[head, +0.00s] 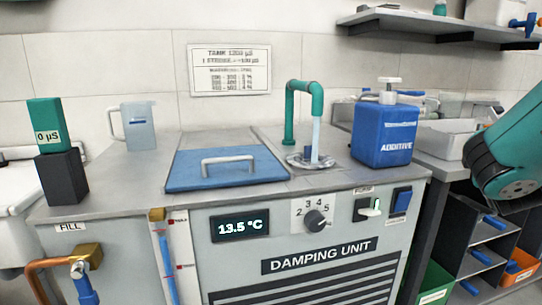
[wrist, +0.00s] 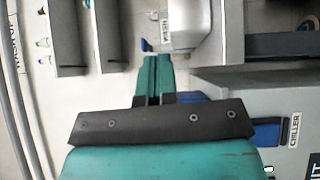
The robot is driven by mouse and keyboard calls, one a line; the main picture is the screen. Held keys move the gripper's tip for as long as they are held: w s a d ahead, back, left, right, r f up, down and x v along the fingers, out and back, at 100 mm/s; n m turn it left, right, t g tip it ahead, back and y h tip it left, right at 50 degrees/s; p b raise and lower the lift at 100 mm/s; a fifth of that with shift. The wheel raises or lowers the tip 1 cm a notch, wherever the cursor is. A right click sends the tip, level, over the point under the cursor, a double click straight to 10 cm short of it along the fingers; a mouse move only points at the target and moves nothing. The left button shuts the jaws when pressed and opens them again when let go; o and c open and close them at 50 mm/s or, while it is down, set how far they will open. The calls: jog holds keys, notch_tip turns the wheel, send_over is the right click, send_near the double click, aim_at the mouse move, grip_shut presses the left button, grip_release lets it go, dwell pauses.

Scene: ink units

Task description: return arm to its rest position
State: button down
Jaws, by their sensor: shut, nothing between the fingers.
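My gripper (wrist: 152,62) shows in the wrist view with its two teal fingers together and nothing between them. Part of my teal arm (head: 508,152) shows at the right edge of the head view, to the right of the damping unit (head: 318,252). The gripper's fingers are not visible in the head view. In the wrist view, a panel labelled CHILLER (wrist: 297,130) lies to the right of the gripper.
On the unit's top are a blue lid (head: 225,178), a teal spout (head: 303,88) with a pale blue stream below it, a blue ADDITIVE container (head: 383,135) and a clear jug (head: 139,130). Dark shelving (head: 492,235) stands below my arm. A wall shelf (head: 430,24) is above.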

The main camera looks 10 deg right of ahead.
jog(key=s+a+f+m+g+y, duration=0.15)
jog(key=a+f+y, duration=0.25)
jog(key=a, duration=0.5)
jog(key=a+f+m+g+y, duration=0.2)
jog(key=a+f+y, duration=0.15)
jog(key=a, duration=0.45)
jog(key=a+f+m+g+y, duration=0.25)
jog(key=a+y, duration=0.25)
jog(key=a, duration=0.4)
jog(key=s+a+n+g+y, duration=0.35)
jog(key=s+a+g, duration=0.45)
jog(key=s+a, duration=0.75)
notch_tip(320, 180, up, 27)
jog(key=s+d+p, duration=0.1)
jog(key=d+p, duration=0.1)
jog(key=p, duration=2.4)
jog(key=shift+s+f+y+p, duration=0.2)
jog(key=shift+y+p, duration=0.1)
jog(key=shift+p, duration=0.1)
jog(key=c, duration=1.6)
grip_release()
jog(key=shift+r+m, duration=0.15)
jog(key=shift+m, duration=0.1)
jog(key=o, duration=0.6)
jog(key=shift+c, duration=0.4)
